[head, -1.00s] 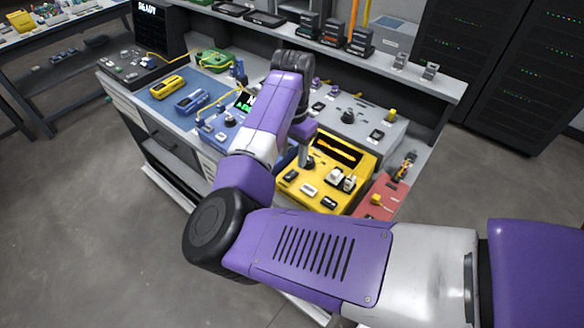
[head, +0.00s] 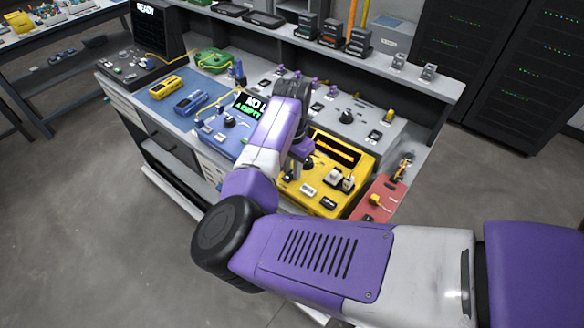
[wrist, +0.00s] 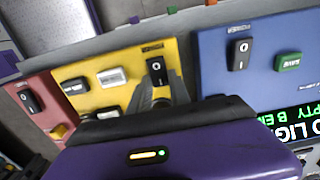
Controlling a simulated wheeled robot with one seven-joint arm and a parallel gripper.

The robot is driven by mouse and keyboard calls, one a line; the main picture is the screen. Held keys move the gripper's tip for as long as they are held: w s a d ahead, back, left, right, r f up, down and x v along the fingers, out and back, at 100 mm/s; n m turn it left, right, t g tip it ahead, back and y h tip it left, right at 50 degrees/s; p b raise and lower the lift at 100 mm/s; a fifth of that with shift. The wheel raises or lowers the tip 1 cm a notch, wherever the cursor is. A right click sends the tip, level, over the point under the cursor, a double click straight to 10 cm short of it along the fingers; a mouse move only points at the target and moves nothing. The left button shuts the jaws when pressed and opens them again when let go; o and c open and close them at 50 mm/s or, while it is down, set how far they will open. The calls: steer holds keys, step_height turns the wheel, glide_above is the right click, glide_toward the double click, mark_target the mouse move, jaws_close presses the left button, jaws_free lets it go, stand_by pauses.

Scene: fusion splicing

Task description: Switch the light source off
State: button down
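No readable label marks the light source. A yellow unit (head: 367,166) with a dark window and several small controls sits on the bench; it also shows in the wrist view (wrist: 125,62). A black rocker switch (wrist: 157,70) marked O and I is on its panel, close to my fingertips. My gripper (wrist: 161,78) is over the yellow unit; its two grey fingers point at the lower end of this rocker. I cannot tell whether they touch it or how far apart they are. In the head view my gripper (head: 300,165) is partly hidden by my arm.
A blue unit (head: 222,138) with a lit text screen and its own rocker (wrist: 239,53) is beside the yellow one. A red unit (head: 378,188) is on its other side. A grey unit (head: 365,118) stands behind. Equipment racks (head: 545,60) are at the right.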

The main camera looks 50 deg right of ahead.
mark_target(285, 179)
steer(key=shift+s, duration=0.1)
steer(key=shift+a+h, duration=0.25)
steer(key=shift+h, duration=0.85)
steer(key=shift+a+r+h, duration=0.15)
steer(key=shift+h, duration=0.45)
steer(key=c, duration=1.2)
jaws_free()
steer(key=shift+b+v, duration=0.45)
steer(key=shift+v, duration=3.45)
